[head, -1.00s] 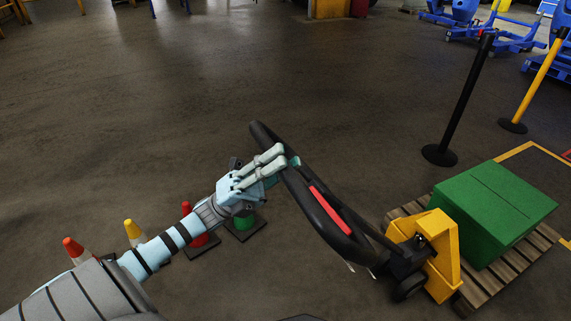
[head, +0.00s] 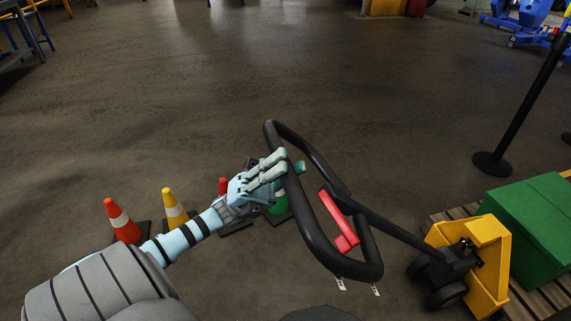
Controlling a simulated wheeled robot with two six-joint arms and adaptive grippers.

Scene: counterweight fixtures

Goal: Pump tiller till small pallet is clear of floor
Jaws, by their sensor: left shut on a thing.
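The black looped tiller (head: 319,233) with a red lever (head: 337,217) slants from the yellow pallet truck (head: 491,263) toward the middle of the head view. My left gripper (head: 284,166) is shut on the upper left side of the tiller loop. The small wooden pallet (head: 457,213) lies at the right edge with a green box (head: 536,222) on it. The truck body and box hide much of the pallet, and I cannot tell whether it touches the floor. My right gripper is not in view.
Red (head: 122,222), yellow (head: 174,208) and green (head: 279,201) cones stand behind and beside my left arm. A black post (head: 519,110) stands behind the pallet. Open floor lies beyond the tiller.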

